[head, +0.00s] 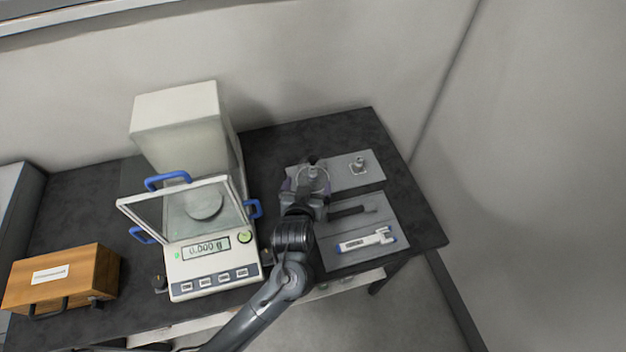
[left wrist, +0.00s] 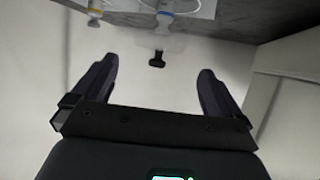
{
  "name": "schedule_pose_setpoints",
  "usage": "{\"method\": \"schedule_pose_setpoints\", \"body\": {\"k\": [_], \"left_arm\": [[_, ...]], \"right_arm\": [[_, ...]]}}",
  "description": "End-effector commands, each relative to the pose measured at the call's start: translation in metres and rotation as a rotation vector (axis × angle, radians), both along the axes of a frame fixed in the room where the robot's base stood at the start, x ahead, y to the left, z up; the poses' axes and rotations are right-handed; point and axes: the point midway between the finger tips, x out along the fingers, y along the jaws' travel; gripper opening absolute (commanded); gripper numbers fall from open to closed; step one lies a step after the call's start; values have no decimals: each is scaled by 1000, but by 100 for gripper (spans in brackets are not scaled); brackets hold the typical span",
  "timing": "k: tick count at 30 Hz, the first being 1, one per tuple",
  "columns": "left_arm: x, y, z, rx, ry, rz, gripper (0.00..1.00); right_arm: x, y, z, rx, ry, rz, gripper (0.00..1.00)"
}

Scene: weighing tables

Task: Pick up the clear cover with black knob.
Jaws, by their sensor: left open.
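The clear cover (head: 314,181) shows faintly in the head view on the grey mat, partly hidden by my left gripper (head: 306,183). In the left wrist view, its black knob (left wrist: 156,61) stands out below a pale, see-through body (left wrist: 160,42). The knob lies in line with the gap between the two fingers of my left gripper (left wrist: 157,70). The fingers are spread wide, with clear space between each finger and the knob. I see no contact. My right gripper is in neither view.
A balance (head: 213,268) with a tilted glass panel and blue handles stands left of my arm. A wooden box (head: 60,278) sits farther left.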

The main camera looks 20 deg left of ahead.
Motion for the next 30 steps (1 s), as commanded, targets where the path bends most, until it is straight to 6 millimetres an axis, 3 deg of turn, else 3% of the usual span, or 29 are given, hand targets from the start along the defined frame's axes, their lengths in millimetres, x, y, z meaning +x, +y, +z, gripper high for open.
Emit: {"method": "schedule_pose_setpoints", "body": {"k": [3, 12, 23, 30], "left_arm": [[9, 0, -8, 14, -25, 18, 100], [45, 9, -20, 22, -34, 24, 100], [67, 15, -29, 19, -33, 25, 100], [95, 22, -39, 19, -33, 24, 100]], "right_arm": [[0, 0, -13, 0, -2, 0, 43], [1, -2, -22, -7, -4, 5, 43], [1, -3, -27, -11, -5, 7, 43], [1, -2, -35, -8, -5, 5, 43]]}}
